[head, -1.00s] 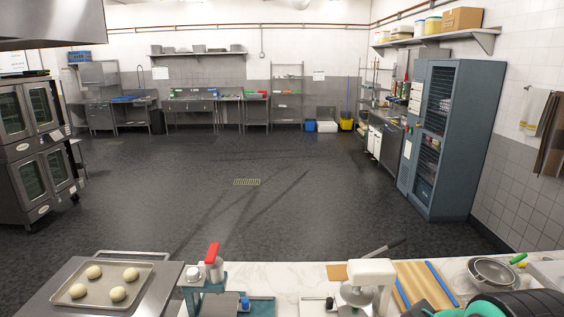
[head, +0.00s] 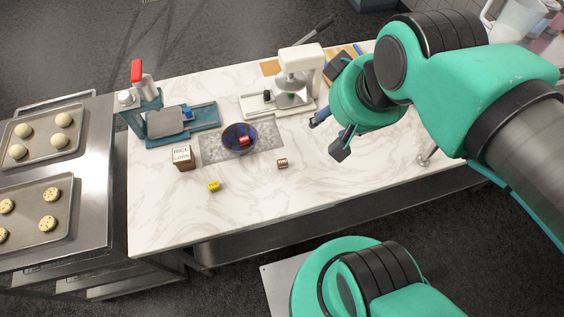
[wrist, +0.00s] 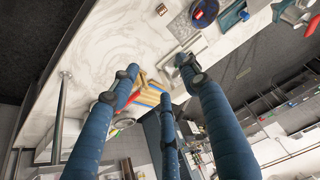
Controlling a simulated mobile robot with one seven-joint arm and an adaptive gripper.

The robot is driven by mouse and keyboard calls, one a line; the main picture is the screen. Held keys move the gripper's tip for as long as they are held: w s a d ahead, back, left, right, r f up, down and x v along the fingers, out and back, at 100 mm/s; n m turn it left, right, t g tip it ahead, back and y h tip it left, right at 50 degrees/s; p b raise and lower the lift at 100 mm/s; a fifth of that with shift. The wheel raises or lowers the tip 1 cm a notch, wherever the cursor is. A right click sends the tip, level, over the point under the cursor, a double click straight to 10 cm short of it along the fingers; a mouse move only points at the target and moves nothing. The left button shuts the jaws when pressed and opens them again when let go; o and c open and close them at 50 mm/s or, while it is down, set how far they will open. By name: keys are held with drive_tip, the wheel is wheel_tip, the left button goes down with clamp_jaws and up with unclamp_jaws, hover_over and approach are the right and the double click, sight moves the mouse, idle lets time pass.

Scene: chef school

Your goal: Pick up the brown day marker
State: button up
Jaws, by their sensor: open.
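The brown day marker (head: 282,163) is a small brown block with pale markings. It lies on the white marble counter (head: 340,190), just in front of a grey speckled mat. In the wrist view the brown day marker (wrist: 161,9) shows small at the top edge. My gripper (head: 329,137) is above the counter, to the right of the marker and apart from it. Its blue fingers are spread open and empty, and they also show in the wrist view (wrist: 158,75).
A dark blue bowl (head: 228,133) with a red block in it sits on the mat (head: 268,134). A yellow block (head: 213,186) and a labelled box (head: 183,158) stand to the left. The counter's front is clear.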

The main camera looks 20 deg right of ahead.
drive_tip(key=shift+o, duration=0.5)
drive_tip(key=g+p, duration=0.3)
drive_tip(key=g, duration=0.3)
hover_over(283, 161)
wheel_tip(283, 161, down, 23)
drive_tip(key=shift+f+m, duration=0.3)
drive_tip(key=shift+f, duration=0.05)
drive_tip(key=shift+f+b, duration=0.85)
drive_tip(key=shift+f, duration=3.45)
drive_tip(key=shift+f, duration=0.1)
